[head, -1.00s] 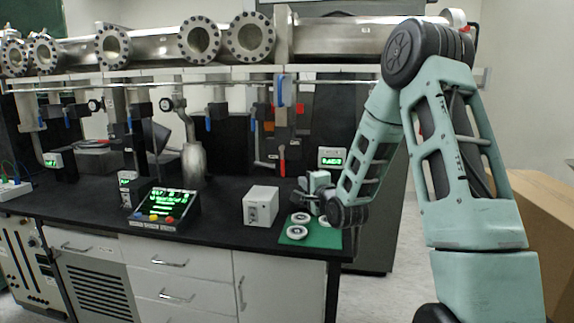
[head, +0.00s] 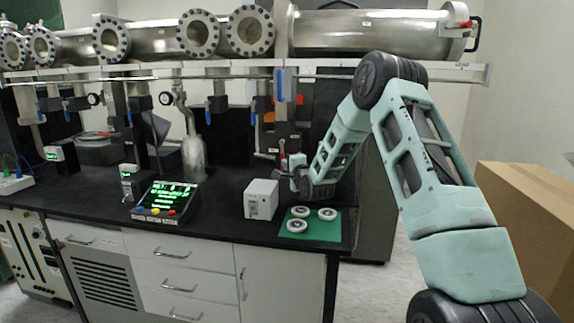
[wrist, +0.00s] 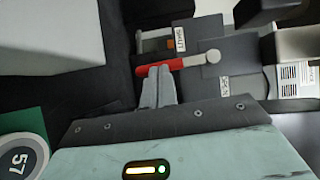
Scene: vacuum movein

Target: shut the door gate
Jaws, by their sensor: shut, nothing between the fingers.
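A red lever (head: 282,150) hangs below the steel piping at the back of the bench. In the wrist view the red lever (wrist: 185,63) lies across the picture, with a round grey pivot at its right end and small labels beside it. My gripper (wrist: 158,72) is shut and empty, its fingertips at the lever's left part; whether they touch it I cannot tell. In the head view my gripper (head: 284,168) is small and partly hidden by my wrist, just below the lever. Which part is the door gate itself is not clear.
A grey box (head: 261,199) stands left of my wrist. A green mat (head: 335,232) with numbered discs (head: 297,226) lies at the bench's front right. A control panel (head: 165,198) sits further left. Steel tubes run above, and a cardboard box (head: 535,215) is at right.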

